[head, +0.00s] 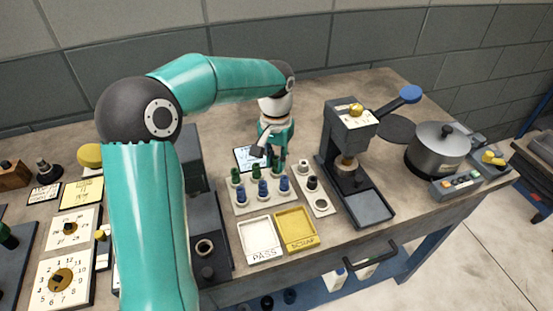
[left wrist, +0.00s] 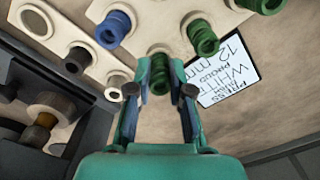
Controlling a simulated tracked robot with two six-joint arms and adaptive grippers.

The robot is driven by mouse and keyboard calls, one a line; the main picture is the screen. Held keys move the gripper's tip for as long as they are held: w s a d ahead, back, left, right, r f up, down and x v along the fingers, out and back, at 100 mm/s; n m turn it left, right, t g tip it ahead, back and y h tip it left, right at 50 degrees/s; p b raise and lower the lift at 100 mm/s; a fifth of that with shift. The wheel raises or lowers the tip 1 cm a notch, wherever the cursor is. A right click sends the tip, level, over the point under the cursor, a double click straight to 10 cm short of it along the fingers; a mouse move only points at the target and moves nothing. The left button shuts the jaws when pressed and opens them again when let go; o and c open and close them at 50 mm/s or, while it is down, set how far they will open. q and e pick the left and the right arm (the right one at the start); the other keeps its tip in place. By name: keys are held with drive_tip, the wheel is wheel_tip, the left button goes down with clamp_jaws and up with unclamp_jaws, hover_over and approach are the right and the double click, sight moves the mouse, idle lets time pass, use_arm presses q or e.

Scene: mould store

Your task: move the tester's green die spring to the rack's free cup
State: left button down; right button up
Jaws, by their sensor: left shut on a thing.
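My left gripper (head: 272,152) is at the back right corner of the spring rack (head: 240,209), its fingers pointing down. In the left wrist view the gripper (left wrist: 160,92) is shut on a green die spring (left wrist: 159,66), which sits between the fingertips. I cannot tell whether its lower end touches the rack. Two other green springs (head: 236,174) stand along the rack's back row, and blue springs (head: 262,188) stand in front. The tester (head: 350,125) is to the right; no green spring shows in it. My right gripper is not in view.
The PASS tray (head: 262,253) and yellow SCRAP tray (head: 296,241) lie in front. A written card (left wrist: 229,70) lies behind the rack. A pot (head: 440,150) stands right of the tester.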

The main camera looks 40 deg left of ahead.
use_arm(q)
drive_tip(key=shift+f, duration=0.35)
idle(0.3)
drive_tip(key=c, duration=1)
unclamp_jaws()
drive_tip(key=shift+o, duration=0.5)
drive_tip(key=o, duration=0.3)
drive_tip(key=shift+r, duration=0.15)
drive_tip(key=shift+r+p, duration=3.05)
drive_tip(key=shift+r, duration=0.6)
